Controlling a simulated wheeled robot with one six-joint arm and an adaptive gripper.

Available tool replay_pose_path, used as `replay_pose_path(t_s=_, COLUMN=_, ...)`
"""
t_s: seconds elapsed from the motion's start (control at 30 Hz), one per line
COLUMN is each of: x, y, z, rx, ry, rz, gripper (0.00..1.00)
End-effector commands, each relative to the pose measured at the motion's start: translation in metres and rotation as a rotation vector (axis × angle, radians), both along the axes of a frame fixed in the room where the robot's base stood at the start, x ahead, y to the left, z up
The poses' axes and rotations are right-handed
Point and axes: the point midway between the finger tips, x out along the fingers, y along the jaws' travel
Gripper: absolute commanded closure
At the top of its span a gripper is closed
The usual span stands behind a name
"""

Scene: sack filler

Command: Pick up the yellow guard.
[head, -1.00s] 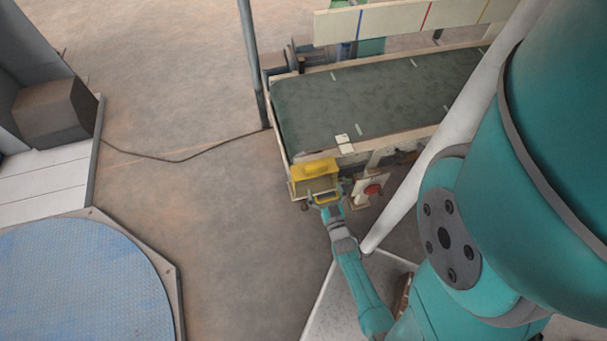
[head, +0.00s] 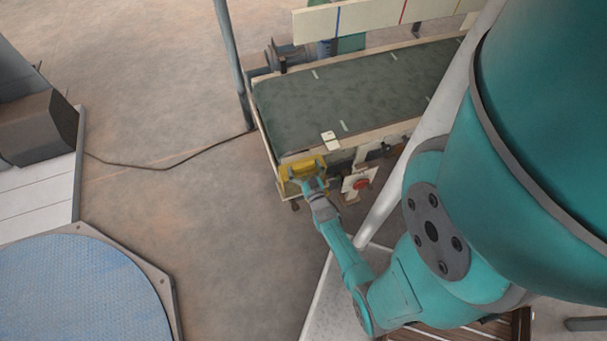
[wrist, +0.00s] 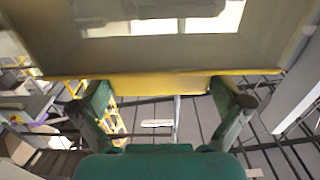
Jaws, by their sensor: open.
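The yellow guard (head: 301,166) is at the near left corner of the conveyor, just below its belt edge. My gripper (head: 307,182) is at the guard's near side, with its fingers spread. In the wrist view the guard (wrist: 165,86) fills the top as a hollow, box-like shape with a yellow lower edge. A yellow part of it lies between the two open green fingers of my gripper (wrist: 165,103). I cannot tell whether either finger touches it. My arm hides part of the guard's near face in the head view.
The green conveyor belt (head: 355,92) runs up to the right behind the guard. A red button on a pale plate (head: 361,183) is close on the right. A grey post (head: 231,65) stands behind left. Open floor (head: 225,225) lies to the left.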

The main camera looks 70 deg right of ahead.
Motion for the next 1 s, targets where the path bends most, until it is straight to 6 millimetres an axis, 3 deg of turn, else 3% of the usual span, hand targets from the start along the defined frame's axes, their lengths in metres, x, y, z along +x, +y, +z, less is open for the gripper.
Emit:
replay_pose_path(t_s=0.13, x=0.0, y=0.0, z=0.0, rx=0.0, ry=0.0, rz=0.0, gripper=0.0)
replay_pose_path(t_s=0.17, x=0.0, y=0.0, z=0.0, rx=0.0, ry=0.0, rz=0.0, gripper=0.05)
replay_pose_path(t_s=0.4, x=0.0, y=0.0, z=0.001, rx=-0.001, ry=-0.001, rz=0.0, gripper=0.62)
replay_pose_path(t_s=0.77, x=0.0, y=0.0, z=0.004, rx=-0.002, ry=-0.002, rz=0.0, gripper=0.62)
replay_pose_path(t_s=1.0, x=0.0, y=0.001, z=0.022, rx=-0.003, ry=-0.001, rz=0.001, gripper=0.62)
